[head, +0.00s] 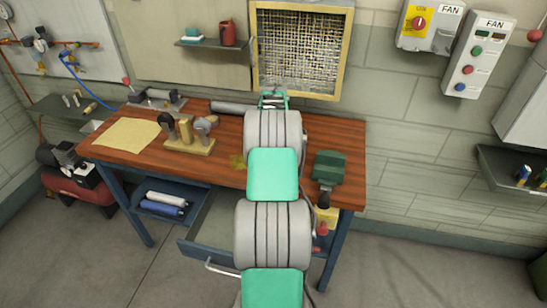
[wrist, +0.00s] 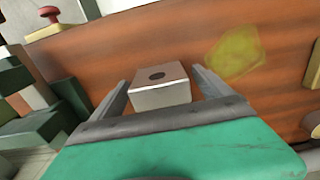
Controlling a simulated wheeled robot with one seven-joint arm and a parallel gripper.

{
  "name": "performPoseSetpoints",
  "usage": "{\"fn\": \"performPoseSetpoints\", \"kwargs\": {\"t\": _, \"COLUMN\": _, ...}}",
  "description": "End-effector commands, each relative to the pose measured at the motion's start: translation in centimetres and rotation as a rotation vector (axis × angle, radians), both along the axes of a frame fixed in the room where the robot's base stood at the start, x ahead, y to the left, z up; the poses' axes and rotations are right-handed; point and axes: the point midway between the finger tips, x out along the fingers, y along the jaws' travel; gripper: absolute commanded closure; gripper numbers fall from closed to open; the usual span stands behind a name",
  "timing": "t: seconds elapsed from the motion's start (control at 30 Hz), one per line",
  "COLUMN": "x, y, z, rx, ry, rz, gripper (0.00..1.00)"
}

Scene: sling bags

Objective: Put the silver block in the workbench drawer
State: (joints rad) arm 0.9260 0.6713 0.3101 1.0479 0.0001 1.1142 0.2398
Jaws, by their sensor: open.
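The silver block (wrist: 160,95) is a small box with a dark round spot on its top face. In the wrist view it sits on the brown wooden bench top between the two fingers of my gripper (wrist: 162,88). The fingers are open, with a visible gap on each side of the block. In the head view my gripper (head: 272,97) is over the back of the workbench (head: 225,115), and my arm hides the block. The workbench drawer (head: 213,222) is pulled out at the front, with a bar handle; my arm covers its right part.
A green vise (head: 328,168) stands right of my arm. A wooden stand with several tools (head: 188,138), a tan sheet (head: 127,134) and a grey cylinder (head: 232,107) are to the left. A yellow stain (wrist: 236,55) marks the bench top. A framed mesh panel (head: 302,45) is behind.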

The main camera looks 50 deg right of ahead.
Motion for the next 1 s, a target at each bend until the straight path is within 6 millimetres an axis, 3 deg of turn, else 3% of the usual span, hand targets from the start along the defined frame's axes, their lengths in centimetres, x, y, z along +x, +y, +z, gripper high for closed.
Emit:
{"fn": "performPoseSetpoints", "kwargs": {"t": 0.27, "x": 0.03, "y": -0.02, "z": -0.67, "rx": -0.001, "ry": -0.002, "rz": 0.001, "gripper": 0.11}}
{"fn": "performPoseSetpoints", "kwargs": {"t": 1.0, "x": 0.04, "y": -0.01, "z": -0.61, "rx": -0.001, "ry": -0.002, "rz": 0.001, "gripper": 0.71}}
